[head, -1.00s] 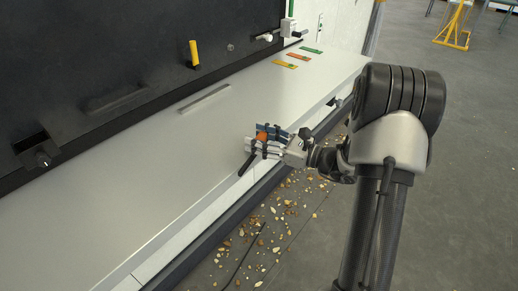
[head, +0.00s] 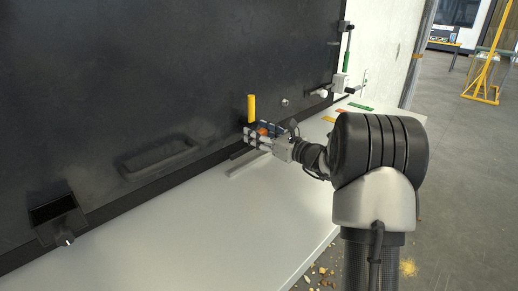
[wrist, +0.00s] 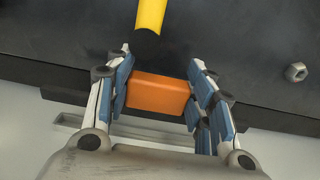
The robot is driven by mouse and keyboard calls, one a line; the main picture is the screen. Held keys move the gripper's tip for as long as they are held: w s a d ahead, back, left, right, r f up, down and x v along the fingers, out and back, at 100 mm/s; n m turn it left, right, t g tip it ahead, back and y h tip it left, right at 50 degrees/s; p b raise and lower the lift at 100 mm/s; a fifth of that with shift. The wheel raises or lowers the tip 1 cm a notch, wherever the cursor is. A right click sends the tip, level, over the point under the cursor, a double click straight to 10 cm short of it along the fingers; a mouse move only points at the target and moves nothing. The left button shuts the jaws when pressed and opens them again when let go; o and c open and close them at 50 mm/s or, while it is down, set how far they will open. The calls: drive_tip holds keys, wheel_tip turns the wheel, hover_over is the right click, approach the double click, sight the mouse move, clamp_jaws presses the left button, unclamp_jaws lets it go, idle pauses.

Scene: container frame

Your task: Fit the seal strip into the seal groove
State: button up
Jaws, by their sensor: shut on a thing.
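My gripper (head: 264,137) is shut on the orange grip block of the seal strip; the block (wrist: 158,95) shows between the blue finger pads in the wrist view. The strip appears as a dark bar; its left end (wrist: 62,94) sticks out past the fingers and also shows left of the gripper in the head view (head: 241,152). A raised grey channel, apparently the seal groove (head: 249,165), lies on the pale bench below the gripper. It also shows behind the fingers in the wrist view (wrist: 76,122). The strip looks apart from it; the height gap is unclear.
A dark upright panel (head: 150,90) stands close behind the gripper. A yellow handle (head: 251,107) on a black base sticks out just above the fingers. A hex nut (wrist: 296,72) is on the panel to the right. Coloured tags (head: 361,106) lie at the bench's far end.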

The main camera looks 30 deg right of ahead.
drive_tip(key=shift+w+a+r, duration=0.1)
drive_tip(key=shift+w+r, duration=0.45)
drive_tip(key=shift+w, duration=0.25)
drive_tip(key=shift+w+r, duration=0.1)
drive_tip(key=shift+r, duration=0.2)
drive_tip(key=shift+f+b, duration=1.8)
drive_tip(key=shift+f, duration=1.15)
drive_tip(key=shift+f+b, duration=1)
drive_tip(key=shift+f, duration=0.2)
drive_tip(key=o, duration=1.1)
drive_tip(key=shift+f, duration=0.1)
drive_tip(key=shift+o, duration=0.2)
